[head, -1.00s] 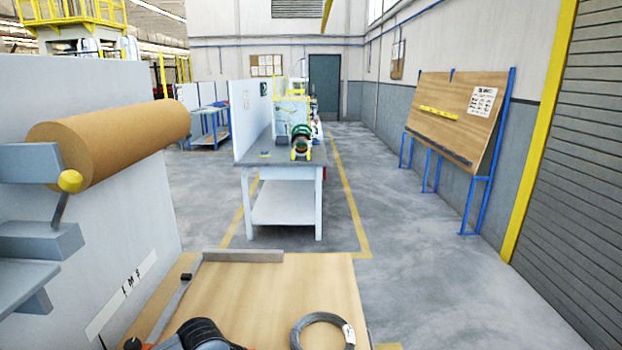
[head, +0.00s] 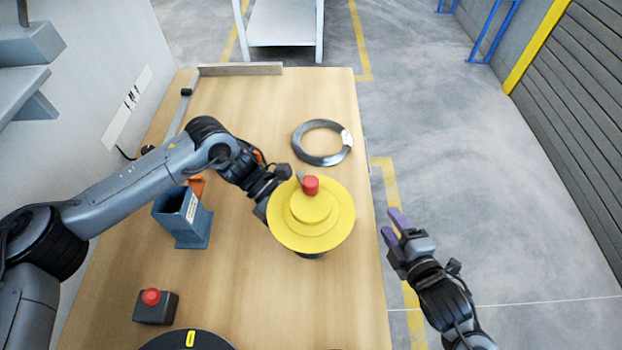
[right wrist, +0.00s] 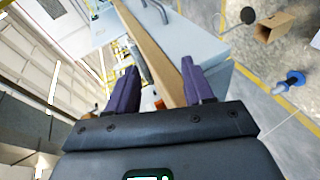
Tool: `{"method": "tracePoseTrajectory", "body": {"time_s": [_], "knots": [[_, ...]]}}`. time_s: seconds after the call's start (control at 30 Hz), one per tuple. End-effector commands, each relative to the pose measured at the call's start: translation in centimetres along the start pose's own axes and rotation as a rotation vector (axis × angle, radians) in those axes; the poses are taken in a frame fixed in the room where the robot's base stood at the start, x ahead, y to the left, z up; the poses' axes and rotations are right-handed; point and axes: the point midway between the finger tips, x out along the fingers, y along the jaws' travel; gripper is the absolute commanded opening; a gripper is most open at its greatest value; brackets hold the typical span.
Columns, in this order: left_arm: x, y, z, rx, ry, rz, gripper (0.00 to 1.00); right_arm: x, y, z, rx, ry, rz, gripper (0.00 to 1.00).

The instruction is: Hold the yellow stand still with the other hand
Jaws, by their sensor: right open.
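The yellow stand (head: 325,238), a stepped round disc with a red knob on top, stands near the right side of the wooden bench in the head view. My left gripper (head: 268,206) is at the stand's left rim; its fingers are mostly hidden, so I cannot tell whether it grips. My right gripper (head: 392,238) is past the bench's right edge, apart from the stand. Its purple fingers are spread and empty, as the right wrist view (right wrist: 160,88) also shows. A grey wire coil (head: 311,157) with a white tag lies flat behind the stand.
The wooden bench top (head: 250,290) is bare in front of the stand. A blue holder (head: 190,232) and a red-button box (head: 155,308) are at left. A dark disc (head: 185,342) sits at the front edge. Open floor lies right of the bench.

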Motion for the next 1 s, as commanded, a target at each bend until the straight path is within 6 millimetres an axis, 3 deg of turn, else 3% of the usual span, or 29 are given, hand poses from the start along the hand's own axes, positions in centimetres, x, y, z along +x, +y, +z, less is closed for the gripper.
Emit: {"method": "tracePoseTrajectory", "body": {"time_s": [0.13,0.3,0.43,0.6,0.8,1.0], "knots": [[0.0,0.0,0.0,0.0,0.0,0.001,0.24,1.0,6.7,-2.7,-0.484,0.158,0.267,0.52],[0.0,0.0,0.0,0.0,0.0,0.001,0.25,-0.7,11.8,-7.5,-1.009,0.372,0.563,0.52],[0.0,0.0,0.0,0.0,0.0,0.001,0.24,-2.8,13.3,-9.4,-1.312,0.495,0.745,0.52],[0.0,0.0,0.0,0.001,0.0,0.001,0.24,-5.0,13.9,-9.9,-1.568,0.609,0.913,0.52],[0.0,0.0,0.0,0.001,0.0,0.0,0.24,-6.5,14.2,-9.9,-1.701,0.674,1.013,0.52],[0.0,0.0,0.0,0.001,0.0,0.0,0.24,-6.2,14.3,-11.2,-1.725,0.686,1.039,0.52]]}}
